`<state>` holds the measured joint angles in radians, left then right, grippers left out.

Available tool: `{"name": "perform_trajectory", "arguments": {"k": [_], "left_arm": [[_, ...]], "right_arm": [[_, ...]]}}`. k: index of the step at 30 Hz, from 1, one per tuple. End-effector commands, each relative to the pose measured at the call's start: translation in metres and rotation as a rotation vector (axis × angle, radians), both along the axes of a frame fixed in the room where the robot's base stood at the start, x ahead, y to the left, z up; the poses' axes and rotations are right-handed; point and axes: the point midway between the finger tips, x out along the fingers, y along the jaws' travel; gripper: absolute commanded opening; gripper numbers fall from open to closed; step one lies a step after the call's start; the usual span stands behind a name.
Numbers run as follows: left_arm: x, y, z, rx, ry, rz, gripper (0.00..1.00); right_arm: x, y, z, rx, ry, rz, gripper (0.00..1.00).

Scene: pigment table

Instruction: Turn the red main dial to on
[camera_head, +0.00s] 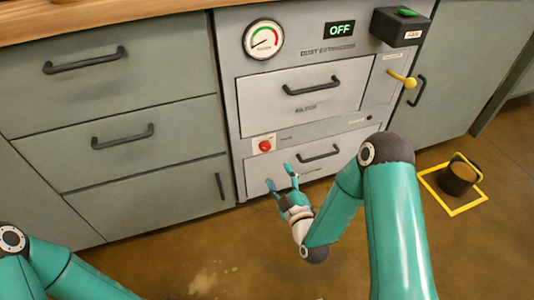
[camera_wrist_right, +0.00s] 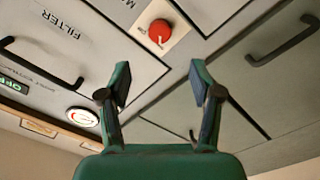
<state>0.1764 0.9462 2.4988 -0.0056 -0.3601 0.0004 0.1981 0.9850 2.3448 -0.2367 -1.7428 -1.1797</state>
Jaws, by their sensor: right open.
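The red main dial (camera_head: 265,145) sits on a pale square plate on the front of the grey dust extractor (camera_head: 240,90), left of the lower drawer's handle. In the right wrist view the red dial (camera_wrist_right: 160,31) shows beyond the fingertips, with a small white mark on it. My right gripper (camera_head: 282,178) is open and empty, below and a little right of the dial in the head view. Its two fingers (camera_wrist_right: 158,85) are spread apart, and the dial is not between them. A display (camera_head: 340,29) reads OFF. My left arm shows at the lower left; its gripper is out of view.
A round gauge (camera_head: 263,39) and a black box with a green button (camera_head: 400,26) are at the extractor's top. A yellow lever (camera_head: 403,79) sticks out at right. A dark bucket (camera_head: 458,177) stands in a yellow floor square. Grey drawers (camera_head: 110,130) stand left.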

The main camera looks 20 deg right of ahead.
Motion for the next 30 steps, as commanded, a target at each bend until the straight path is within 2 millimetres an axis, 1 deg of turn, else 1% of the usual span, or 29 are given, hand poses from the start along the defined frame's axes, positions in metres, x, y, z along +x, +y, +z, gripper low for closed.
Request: {"name": "perform_trajectory", "arguments": {"k": [1,9,12,15,21,29,30], "left_arm": [[0.000,0.000,-0.005,0.000,0.000,0.000,0.40],[0.000,0.000,-0.019,0.000,0.000,0.000,0.40],[0.000,0.000,-0.023,0.000,0.000,0.000,0.40],[0.000,0.000,-0.026,0.000,0.000,0.000,0.40],[0.000,0.000,-0.029,0.000,0.001,0.000,0.40],[0.000,0.000,-0.028,0.000,0.001,0.000,0.40],[0.000,0.000,-0.028,0.000,0.000,0.000,0.40]], "right_arm": [[0.012,0.000,-0.001,-0.003,-0.006,0.000,0.64],[0.069,0.002,-0.002,0.000,-0.005,-0.001,0.64],[0.086,0.003,-0.001,0.000,-0.004,-0.001,0.64],[0.098,0.004,-0.002,0.000,-0.001,0.000,0.64],[0.109,0.003,-0.001,0.001,0.001,-0.001,0.64],[0.110,0.003,-0.001,0.001,0.001,-0.001,0.64],[0.110,0.003,-0.001,0.001,0.001,-0.001,0.59]]}}
